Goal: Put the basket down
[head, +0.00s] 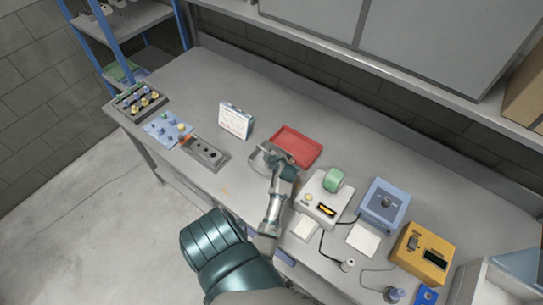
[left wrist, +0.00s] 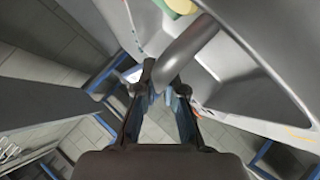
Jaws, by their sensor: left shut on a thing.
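The grey basket (head: 258,160) is partly hidden by my left gripper (head: 275,159) in the head view, beside the red tray (head: 297,147). In the left wrist view the basket (left wrist: 245,70) is large and close, with a thick curved handle (left wrist: 187,48). My left gripper (left wrist: 161,80) is shut on this handle. Something yellow and green (left wrist: 181,5) shows inside the basket at the top edge. I cannot tell whether the basket touches the bench. My right gripper is not in view.
On the grey bench (head: 205,85), a white card (head: 235,121) and a grey box (head: 205,153) stand to the left. A white device (head: 321,201), a blue device (head: 382,203) and a yellow device (head: 422,249) stand to the right. The back left of the bench is clear.

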